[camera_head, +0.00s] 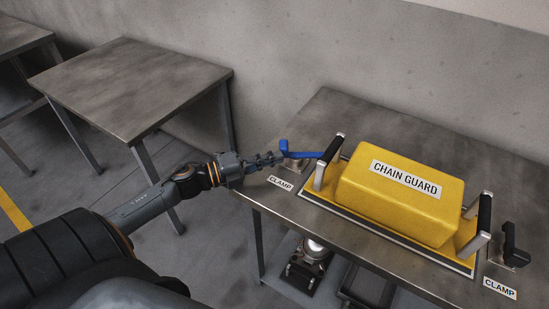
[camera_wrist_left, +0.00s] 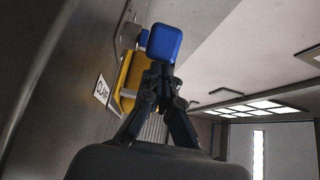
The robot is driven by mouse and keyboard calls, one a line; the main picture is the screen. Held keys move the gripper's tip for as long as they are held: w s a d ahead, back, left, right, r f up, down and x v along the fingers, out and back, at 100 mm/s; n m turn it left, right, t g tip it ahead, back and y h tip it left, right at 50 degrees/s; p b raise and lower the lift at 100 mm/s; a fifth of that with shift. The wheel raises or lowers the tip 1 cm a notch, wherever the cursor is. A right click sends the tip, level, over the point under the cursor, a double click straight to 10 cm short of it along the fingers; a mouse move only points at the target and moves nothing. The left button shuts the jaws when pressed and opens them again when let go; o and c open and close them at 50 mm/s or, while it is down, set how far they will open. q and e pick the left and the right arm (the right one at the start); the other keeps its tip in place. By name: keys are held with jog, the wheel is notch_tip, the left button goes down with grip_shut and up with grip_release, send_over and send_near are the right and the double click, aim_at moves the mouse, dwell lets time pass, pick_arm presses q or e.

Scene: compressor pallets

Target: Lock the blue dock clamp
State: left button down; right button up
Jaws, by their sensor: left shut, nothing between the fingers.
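The blue clamp lever (camera_head: 303,154) is at the left end of the workbench, beside a yellow chain guard (camera_head: 395,212). Its arm lies roughly level toward the guard's left handle, and its short end grip stands up at the left. My left gripper (camera_head: 275,159) is shut and empty, with its fingertips just left of the blue grip. In the left wrist view, the blue grip (camera_wrist_left: 165,43) is just beyond the shut fingertips (camera_wrist_left: 160,72). I cannot tell whether they touch it. The clamp's base is partly hidden. My right gripper is not in view.
A black clamp (camera_head: 513,250) stands at the bench's right end. Items sit on a shelf under the bench (camera_head: 342,108). Another bare table (camera_head: 135,85) stands at the left.

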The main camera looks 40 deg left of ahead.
pick_arm(q)
jog(key=shift+w+a, duration=0.1)
jog(key=shift+a, duration=0.1)
jog(key=shift+w+a+r, duration=0.1)
jog(key=shift+w+a, duration=0.2)
jog(key=shift+a, duration=0.1)
jog(key=shift+a+r, duration=0.1)
jog(key=shift+a, duration=0.05)
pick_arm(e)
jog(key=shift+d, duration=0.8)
